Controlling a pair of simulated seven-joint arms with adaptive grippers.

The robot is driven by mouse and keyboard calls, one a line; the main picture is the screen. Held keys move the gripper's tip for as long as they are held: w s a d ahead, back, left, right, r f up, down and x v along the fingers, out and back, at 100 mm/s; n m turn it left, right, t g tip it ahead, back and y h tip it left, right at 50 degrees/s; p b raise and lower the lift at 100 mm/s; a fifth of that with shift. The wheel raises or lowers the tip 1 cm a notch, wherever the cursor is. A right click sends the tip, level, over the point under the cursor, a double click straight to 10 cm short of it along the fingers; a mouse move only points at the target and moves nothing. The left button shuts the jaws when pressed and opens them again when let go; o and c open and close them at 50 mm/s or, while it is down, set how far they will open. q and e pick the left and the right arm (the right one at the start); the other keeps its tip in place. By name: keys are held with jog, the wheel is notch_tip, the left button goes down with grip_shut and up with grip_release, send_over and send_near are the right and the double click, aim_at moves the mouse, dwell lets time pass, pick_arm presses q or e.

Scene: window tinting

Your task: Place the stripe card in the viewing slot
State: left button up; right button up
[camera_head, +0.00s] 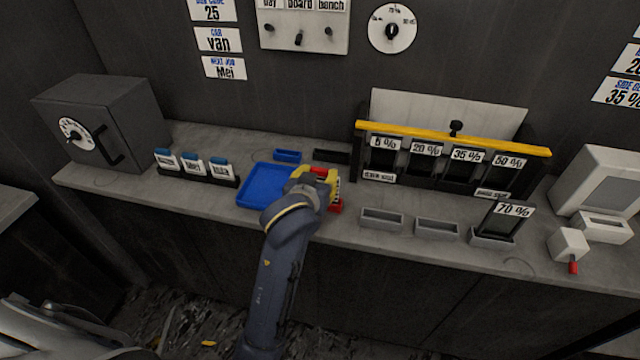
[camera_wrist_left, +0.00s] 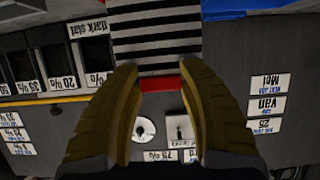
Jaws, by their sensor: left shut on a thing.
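The stripe card (camera_wrist_left: 156,45) has black and white bands and a red edge. In the left wrist view, my left gripper (camera_wrist_left: 160,80) has its two yellow fingers shut on the card at this red edge. In the head view, my left gripper (camera_head: 322,178) is over the counter at the right side of the blue tray, and a red part (camera_head: 337,206) shows beside it. The card is mostly hidden by the gripper there. A low black slotted block (camera_head: 330,156) lies behind the gripper; I cannot tell whether it is the viewing slot. My right gripper is not in view.
A rack (camera_head: 452,140) with a yellow bar and percent-labelled bays stands behind right. A blue tray (camera_head: 252,198) lies left of the gripper. Grey holders (camera_head: 382,219) line the front edge, one bearing a 70 % panel (camera_head: 500,220).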

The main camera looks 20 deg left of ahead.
pick_arm(q)
jog(key=shift+f, duration=0.6)
jog(key=shift+f, duration=0.1)
jog(key=o, duration=1.1)
jog(key=shift+c, duration=0.2)
jog(key=shift+r, duration=0.2)
jog(key=shift+v, duration=2.75)
jog(key=shift+f, duration=0.1)
